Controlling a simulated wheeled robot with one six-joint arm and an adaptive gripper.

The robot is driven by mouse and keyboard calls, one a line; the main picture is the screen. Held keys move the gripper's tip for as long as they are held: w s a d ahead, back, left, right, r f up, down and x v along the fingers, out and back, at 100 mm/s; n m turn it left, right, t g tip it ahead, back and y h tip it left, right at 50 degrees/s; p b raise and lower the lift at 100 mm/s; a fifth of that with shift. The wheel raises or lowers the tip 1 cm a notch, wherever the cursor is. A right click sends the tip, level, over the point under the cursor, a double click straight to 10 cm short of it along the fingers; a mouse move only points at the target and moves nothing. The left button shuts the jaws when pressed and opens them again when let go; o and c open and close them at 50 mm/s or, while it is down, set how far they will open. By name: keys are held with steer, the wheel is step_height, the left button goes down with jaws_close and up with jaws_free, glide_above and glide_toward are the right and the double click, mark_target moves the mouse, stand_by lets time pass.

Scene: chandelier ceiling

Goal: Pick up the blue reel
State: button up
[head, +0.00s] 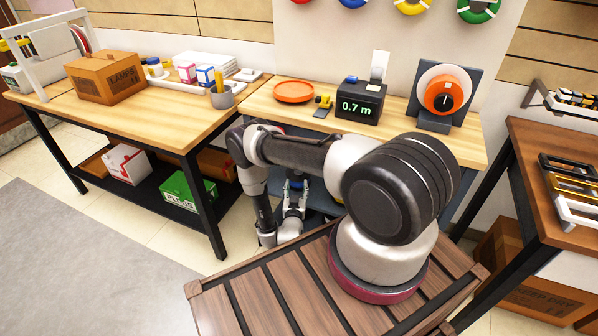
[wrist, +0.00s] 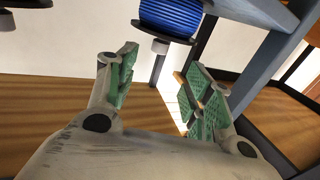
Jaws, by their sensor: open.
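The blue reel (wrist: 170,18) shows at the top of the wrist view, a ribbed blue spool with dark flanges, cut off by the frame edge. It sits beyond my fingertips and above the gap between them. My gripper (wrist: 163,82) is open, with green pads on both fingers and nothing between them. In the head view my gripper (head: 294,188) is small, in front of the back workbench and partly hidden by my arm.
The back workbench (head: 262,104) carries an orange plate (head: 294,91), a 0.7 m display (head: 360,101) and an orange dial (head: 443,94). A left bench (head: 165,120) holds a cardboard box (head: 106,77). A green box (head: 188,192) lies on its lower shelf. A grey upright (wrist: 240,50) stands right of the reel.

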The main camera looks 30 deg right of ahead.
steer(key=x, duration=1.2)
steer(key=shift+w+d, duration=0.1)
steer(key=shift+w, duration=0.15)
steer(key=shift+c, duration=0.3)
jaws_close()
